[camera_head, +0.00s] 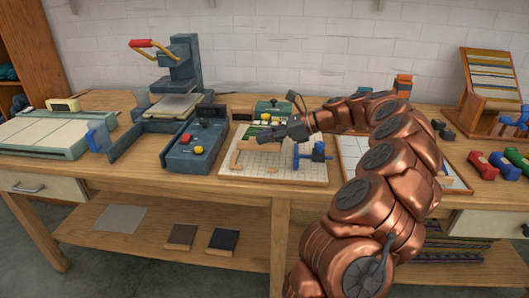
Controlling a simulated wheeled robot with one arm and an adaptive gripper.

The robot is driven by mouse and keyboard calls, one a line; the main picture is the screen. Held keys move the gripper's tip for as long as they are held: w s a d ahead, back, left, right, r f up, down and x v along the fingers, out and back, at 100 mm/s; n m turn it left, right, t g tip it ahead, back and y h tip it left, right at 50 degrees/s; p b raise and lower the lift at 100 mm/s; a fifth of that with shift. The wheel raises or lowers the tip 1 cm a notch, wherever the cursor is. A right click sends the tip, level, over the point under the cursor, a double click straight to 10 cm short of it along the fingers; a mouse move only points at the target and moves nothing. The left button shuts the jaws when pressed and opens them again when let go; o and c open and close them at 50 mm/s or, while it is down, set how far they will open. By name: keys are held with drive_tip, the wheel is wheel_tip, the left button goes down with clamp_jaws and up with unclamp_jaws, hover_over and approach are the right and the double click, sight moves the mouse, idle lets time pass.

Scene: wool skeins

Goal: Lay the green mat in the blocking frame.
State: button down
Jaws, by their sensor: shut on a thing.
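My gripper (258,138) is shut near the middle of the bench, above a pale gridded board (228,172). A small green patch, which looks like the green mat (252,130), shows just behind and beside the fingers. Most of it is hidden by my gripper, and the contact at the fingertips is too small to see clearly. A light wooden frame (239,158), which looks like the blocking frame, sits on the board under my gripper. A blue clamp-like part (312,153) stands at its right side. I cannot tell whether the mat touches the frame.
A green box-like device (272,107) stands behind the board. A dark blue control box (195,148) and a press (180,75) with a red handle stand to the left. A second gridded board (352,150) lies to the right, partly behind my arm. Red rolls (480,165) lie farther right.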

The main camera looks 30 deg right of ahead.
sight(271, 150)
drive_tip(key=shift+d+f, duration=0.1)
drive_tip(key=shift+f, duration=2.25)
drive_tip(key=shift+f, duration=0.35)
